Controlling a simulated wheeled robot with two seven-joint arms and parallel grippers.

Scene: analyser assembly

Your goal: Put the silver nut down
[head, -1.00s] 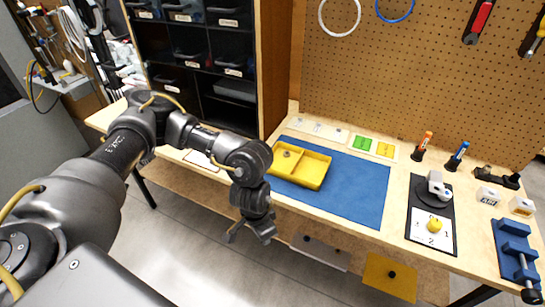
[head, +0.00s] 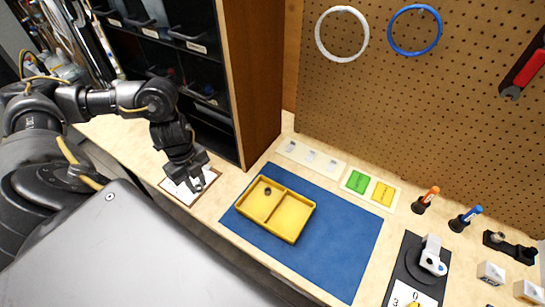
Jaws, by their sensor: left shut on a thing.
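My left gripper (head: 203,187) points down over a white sheet on a brown-edged board (head: 174,188) at the left part of the bench. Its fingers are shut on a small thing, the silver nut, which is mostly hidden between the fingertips. I cannot tell whether it touches the sheet. A yellow two-compartment tray (head: 297,233) stands to the right on a blue mat (head: 340,240). A small dark round piece (head: 267,191) lies in the tray's left compartment. My right gripper is out of view.
A dark bin rack with a wooden side (head: 256,80) stands behind the gripper. Green (head: 358,182) and yellow (head: 383,194) cards lie behind the mat. Orange (head: 426,200) and blue (head: 467,218) tools stand at the right. The mat right of the tray is clear.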

